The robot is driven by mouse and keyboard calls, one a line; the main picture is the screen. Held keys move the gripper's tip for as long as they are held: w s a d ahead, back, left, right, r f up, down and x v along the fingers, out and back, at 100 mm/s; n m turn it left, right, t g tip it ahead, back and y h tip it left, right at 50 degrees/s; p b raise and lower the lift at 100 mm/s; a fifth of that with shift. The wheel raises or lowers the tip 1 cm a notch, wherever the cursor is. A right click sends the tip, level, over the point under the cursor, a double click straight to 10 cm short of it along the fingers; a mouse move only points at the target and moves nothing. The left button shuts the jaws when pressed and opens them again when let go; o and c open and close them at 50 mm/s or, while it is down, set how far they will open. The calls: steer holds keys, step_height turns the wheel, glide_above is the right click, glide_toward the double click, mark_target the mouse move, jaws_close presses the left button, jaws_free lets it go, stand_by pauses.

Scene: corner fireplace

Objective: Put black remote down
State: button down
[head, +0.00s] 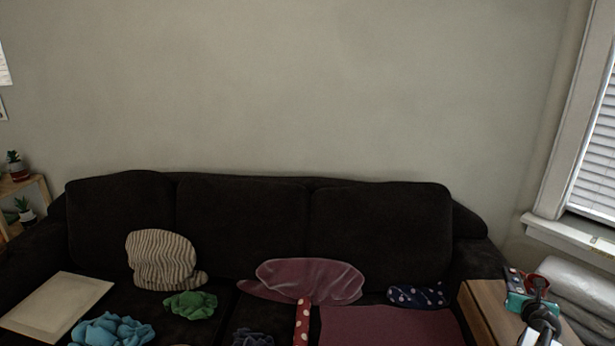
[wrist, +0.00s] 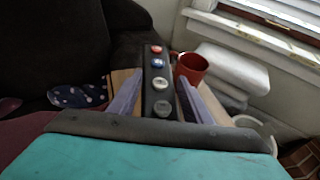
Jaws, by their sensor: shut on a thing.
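The black remote (wrist: 158,84) is a dark bar with red, blue and grey buttons, standing out lengthwise between my two gripper fingers. My gripper (wrist: 158,92) is shut on it in the wrist view. In the head view my gripper (head: 516,287) is at the lower right, over the far end of the wooden side table (head: 484,312). The remote is small there and partly hidden by my gripper. I cannot tell whether the remote touches the tabletop.
A red mug (wrist: 190,67) stands just right of the remote. Folded pale and grey cloths (head: 575,285) are stacked by the window. A dark sofa (head: 240,215) with several garments and a dotted navy cloth (head: 418,296) lies left of the table.

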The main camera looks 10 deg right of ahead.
steer(key=shift+r+p, duration=2.95)
steer(key=shift+r, duration=0.65)
steer(key=shift+w+a+f, duration=0.2)
steer(key=shift+w, duration=0.05)
steer(key=w+a+n+t+y+b, duration=0.1)
steer(key=w+a+n+y, duration=0.2)
steer(key=w+a, duration=0.7)
steer(key=w+a+n+t+y+b, duration=0.15)
steer(key=w+a, duration=0.45)
steer(key=a, duration=0.7)
steer(key=w+a+n+t+y+b, duration=0.1)
steer(key=w+a+n+y+b, duration=0.2)
steer(key=w+a, duration=0.7)
steer(key=s+a+n+g+y, duration=0.15)
steer(key=a+n+y, duration=0.45)
steer(key=a, duration=1.5)
steer(key=s+a+r+n+g+y, duration=0.1)
steer(key=s+a+n+g+y, duration=0.3)
steer(key=s+a, duration=0.5)
steer(key=a+n+y, duration=0.1)
steer(key=a+y, duration=0.1)
steer(key=a, duration=0.1)
steer(key=shift+r, duration=0.25)
